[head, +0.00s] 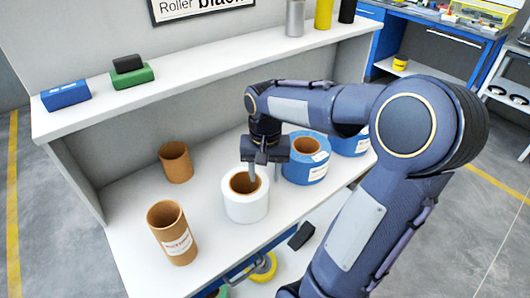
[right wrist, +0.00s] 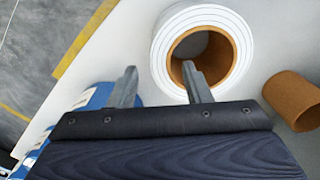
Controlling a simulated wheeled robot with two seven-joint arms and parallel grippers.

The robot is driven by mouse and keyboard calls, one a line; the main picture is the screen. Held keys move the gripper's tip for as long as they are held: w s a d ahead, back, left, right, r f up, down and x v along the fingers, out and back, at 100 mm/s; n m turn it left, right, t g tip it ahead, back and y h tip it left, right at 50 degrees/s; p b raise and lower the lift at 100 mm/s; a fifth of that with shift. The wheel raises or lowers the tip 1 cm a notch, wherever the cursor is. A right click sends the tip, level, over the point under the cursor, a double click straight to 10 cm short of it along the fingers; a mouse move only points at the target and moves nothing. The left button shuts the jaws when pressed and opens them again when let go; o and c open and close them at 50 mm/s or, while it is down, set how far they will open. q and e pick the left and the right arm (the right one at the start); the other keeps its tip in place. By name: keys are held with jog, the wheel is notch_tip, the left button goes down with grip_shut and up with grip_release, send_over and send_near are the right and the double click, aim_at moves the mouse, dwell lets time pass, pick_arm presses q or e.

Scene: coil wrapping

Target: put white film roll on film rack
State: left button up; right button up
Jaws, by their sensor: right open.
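The white film roll (head: 246,209) stands upright on the lower white shelf, its brown core open at the top. It also shows in the right wrist view (right wrist: 164,50). My right gripper (head: 264,172) is open and points down at the roll's right side. In the right wrist view, one finger of the gripper (right wrist: 160,75) is over the core opening and the other is outside the roll, with the roll's wall between them. I cannot tell whether either finger touches it. My left gripper is not in view. I cannot make out a film rack.
Blue film rolls (head: 304,170) stand close on the right, partly behind my arm. Brown tubes (head: 176,163) and (head: 170,235) stand on the left. An upper shelf (head: 200,83) overhangs the back, holding a blue box (head: 66,95) and a green box (head: 132,77). Clear shelf lies between the tubes and the white roll.

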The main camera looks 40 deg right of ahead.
notch_tip(320, 180, up, 9)
jog(key=s+a+f+n+t+y, duration=0.1)
jog(key=s+a+f+n+t, duration=0.1)
jog(key=s+a, duration=0.3)
jog(key=s+a+f+n+t+y, duration=0.2)
jog(key=s+a+f+n, duration=0.3)
jog(key=a, duration=0.5)
jog(key=shift+s+a+t+y+p, duration=0.35)
jog(key=shift+s+t, duration=0.2)
jog(key=shift+t, duration=0.25)
